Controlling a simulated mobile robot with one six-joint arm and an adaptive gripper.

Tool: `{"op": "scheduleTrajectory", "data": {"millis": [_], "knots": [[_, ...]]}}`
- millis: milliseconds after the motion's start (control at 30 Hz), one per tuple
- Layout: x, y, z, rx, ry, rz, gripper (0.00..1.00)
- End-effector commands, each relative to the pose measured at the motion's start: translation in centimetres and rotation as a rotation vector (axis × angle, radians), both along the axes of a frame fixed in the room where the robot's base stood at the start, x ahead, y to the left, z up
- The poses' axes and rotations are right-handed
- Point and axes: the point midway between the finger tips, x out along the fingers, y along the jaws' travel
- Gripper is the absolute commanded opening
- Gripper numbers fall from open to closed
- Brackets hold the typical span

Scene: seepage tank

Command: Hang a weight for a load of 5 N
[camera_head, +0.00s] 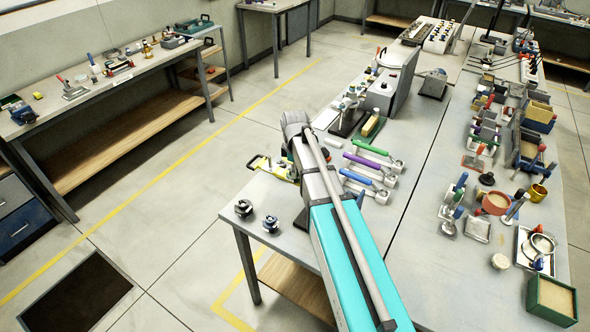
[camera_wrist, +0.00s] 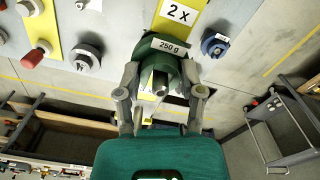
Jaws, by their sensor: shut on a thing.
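In the wrist view my gripper (camera_wrist: 160,88) is shut on a dark green weight (camera_wrist: 150,48) with a white label reading "250 g". One finger is on each side of the weight, and a short post or stem shows at its middle. Just beyond the weight is a yellow strip (camera_wrist: 192,12) with a white label reading "2 X". I cannot tell whether the weight touches the strip or hangs on anything. In the head view my arm reaches over the bench, and the gripper and weight cannot be made out there.
In the wrist view a blue round part (camera_wrist: 214,43) is to the right, and a grey knob (camera_wrist: 86,56) and a red-tipped knob (camera_wrist: 34,58) are to the left. In the head view the bench (camera_head: 425,235) holds several tools, and two dark round parts stand near its corner.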

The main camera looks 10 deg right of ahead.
Motion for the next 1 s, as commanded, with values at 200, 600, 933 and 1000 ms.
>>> {"op": "scheduleTrajectory", "data": {"millis": [200, 600, 933, 1000], "knots": [[0.00, 0.00, -0.47, 0.000, 0.000, 0.000, 0.00], [0.00, 0.00, -0.41, 0.000, 0.000, 0.000, 0.90], [0.00, 0.00, -0.32, 0.000, 0.000, 0.000, 0.90], [0.00, 0.00, -0.17, 0.000, 0.000, 0.000, 0.90]]}}
